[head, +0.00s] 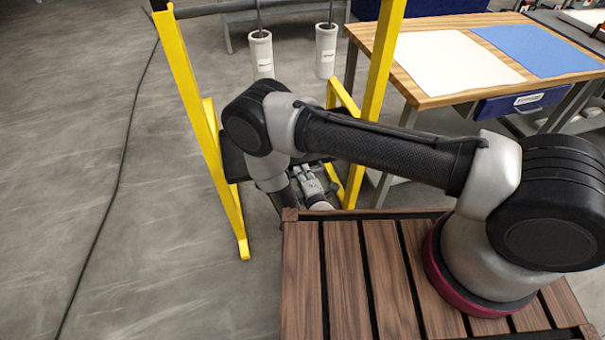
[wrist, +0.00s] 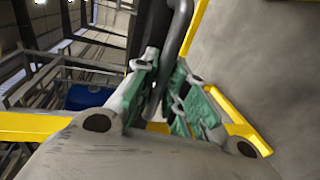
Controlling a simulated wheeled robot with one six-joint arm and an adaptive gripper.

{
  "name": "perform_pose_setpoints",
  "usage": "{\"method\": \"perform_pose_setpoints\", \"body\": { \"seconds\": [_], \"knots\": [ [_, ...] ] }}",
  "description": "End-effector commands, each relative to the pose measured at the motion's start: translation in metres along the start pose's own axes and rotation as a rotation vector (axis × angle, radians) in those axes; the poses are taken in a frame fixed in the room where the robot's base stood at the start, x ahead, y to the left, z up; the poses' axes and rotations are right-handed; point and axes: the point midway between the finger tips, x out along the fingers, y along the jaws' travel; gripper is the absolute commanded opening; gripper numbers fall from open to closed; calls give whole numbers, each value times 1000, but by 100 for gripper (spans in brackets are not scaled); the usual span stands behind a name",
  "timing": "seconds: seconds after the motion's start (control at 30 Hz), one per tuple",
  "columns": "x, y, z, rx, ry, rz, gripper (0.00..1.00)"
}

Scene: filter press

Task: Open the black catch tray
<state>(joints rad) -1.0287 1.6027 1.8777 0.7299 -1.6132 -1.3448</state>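The black catch tray (head: 232,160) hangs low between the legs of the yellow frame. My arm hides much of it in the head view. My gripper (head: 309,183) is down at the tray, partly hidden behind my arm. In the wrist view, the green-padded fingers of my gripper (wrist: 167,82) are close together with a dark curved bar (wrist: 182,28) between them, which looks like the tray's handle. The fingers appear to be shut on this bar. A dark panel (wrist: 147,38), likely part of the tray, stands just left of the bar.
The yellow frame (head: 196,110) stands around the tray, its legs close to my arm. Two white cylinders (head: 261,55) hang behind. A wooden table (head: 425,100) with white and blue sheets stands at the right. The floor at left is clear except for a black cable (head: 118,180).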

Motion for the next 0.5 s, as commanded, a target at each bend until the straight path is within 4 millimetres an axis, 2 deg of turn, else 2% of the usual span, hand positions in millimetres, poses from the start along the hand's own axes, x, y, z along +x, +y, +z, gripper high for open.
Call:
{"method": "perform_pose_setpoints", "body": {
  "seconds": [0.03,0.07,0.1,0.37,0.5],
  "knots": [
    [0,0,0,0,0,0,28],
    [0,0,0,0,0,0,33],
    [0,0,0,0,0,0,34],
    [0,1,0,0,0,1,34],
    [-2,12,-1,1,0,3,34]
  ]
}}
